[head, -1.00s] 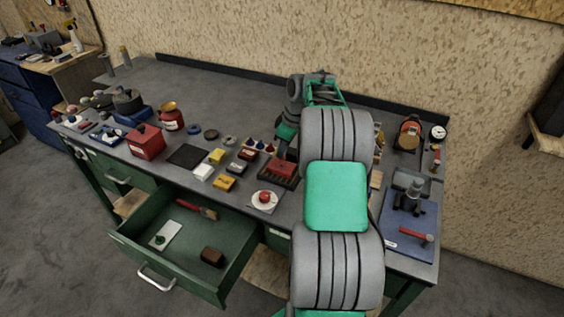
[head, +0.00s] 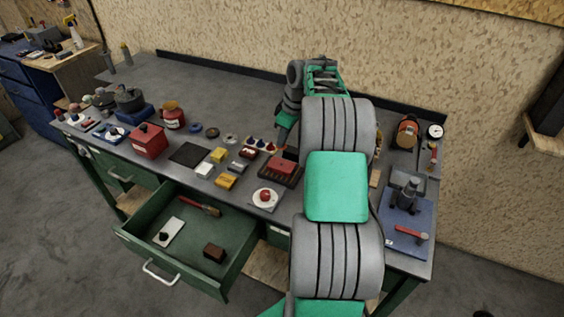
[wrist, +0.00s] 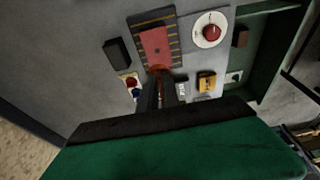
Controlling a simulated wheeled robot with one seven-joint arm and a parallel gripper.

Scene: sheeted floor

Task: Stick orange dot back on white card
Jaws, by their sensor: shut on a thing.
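My gripper (wrist: 159,80) points down over the bench in the wrist view. Its dark fingers are close together on a small orange-brown thing (wrist: 158,69), which may be the orange dot; its shape is mostly hidden. A small white card (wrist: 124,76) with red and blue dots lies just left of the fingers, partly covered by them. In the head view, a row of small coloured pieces on white (head: 262,145) shows left of my gripper. I cannot tell for certain which white piece is the task's card. My arm hides much of the gripper there.
A dark tray with a red block (head: 284,166) and a white disc with a red knob (head: 267,198) lie close by. Yellow blocks (head: 226,181) and a red box (head: 148,140) stand further left. The open green drawer (head: 188,244) juts out in front.

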